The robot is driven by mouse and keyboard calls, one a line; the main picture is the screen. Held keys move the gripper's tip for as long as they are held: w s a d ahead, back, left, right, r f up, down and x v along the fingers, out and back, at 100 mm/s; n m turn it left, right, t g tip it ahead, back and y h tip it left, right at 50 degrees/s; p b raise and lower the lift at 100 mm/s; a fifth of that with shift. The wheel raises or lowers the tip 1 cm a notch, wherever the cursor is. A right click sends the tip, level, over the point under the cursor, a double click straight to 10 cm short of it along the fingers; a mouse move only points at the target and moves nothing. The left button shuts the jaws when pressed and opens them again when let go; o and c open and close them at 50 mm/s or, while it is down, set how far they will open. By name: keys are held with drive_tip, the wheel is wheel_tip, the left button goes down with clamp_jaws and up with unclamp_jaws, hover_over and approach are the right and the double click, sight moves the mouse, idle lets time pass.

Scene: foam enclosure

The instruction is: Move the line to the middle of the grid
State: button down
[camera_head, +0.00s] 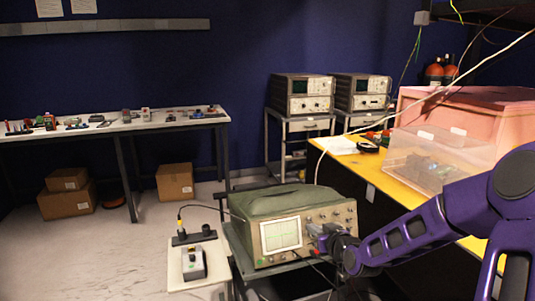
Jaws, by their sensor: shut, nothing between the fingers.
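A green-topped oscilloscope (290,204) stands on a cart at the lower middle, its front facing me. Its lit pale screen (281,235) carries a faint green grid. Thin darker green marks show on the screen, but they are too small to tell the line's exact height from the grid lines. A front panel with several small knobs (337,214) lies right of the screen. My gripper (318,236) is shut and empty, in front of the panel's lower part just right of the screen. It hides some controls, and I cannot tell whether it touches one.
A small table (183,285) with a small grey device (194,262) stands left of the scope. A yellow bench (347,171) with a clear box (430,160) lies at right. A cable (216,208) runs to the scope. The floor at left is open.

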drive_tip(key=shift+w+r, duration=0.25)
drive_tip(key=shift+r, duration=0.25)
idle(0.8)
drive_tip(key=shift+s+f, duration=0.2)
drive_tip(key=shift+f, duration=0.15)
drive_tip(key=p+v, duration=0.2)
drive_tip(key=v, duration=0.2)
drive_tip(key=shift+s+d+r, duration=0.15)
drive_tip(key=shift+s, duration=0.1)
drive_tip(key=shift+s+d, duration=0.15)
drive_tip(key=shift+s, duration=0.5)
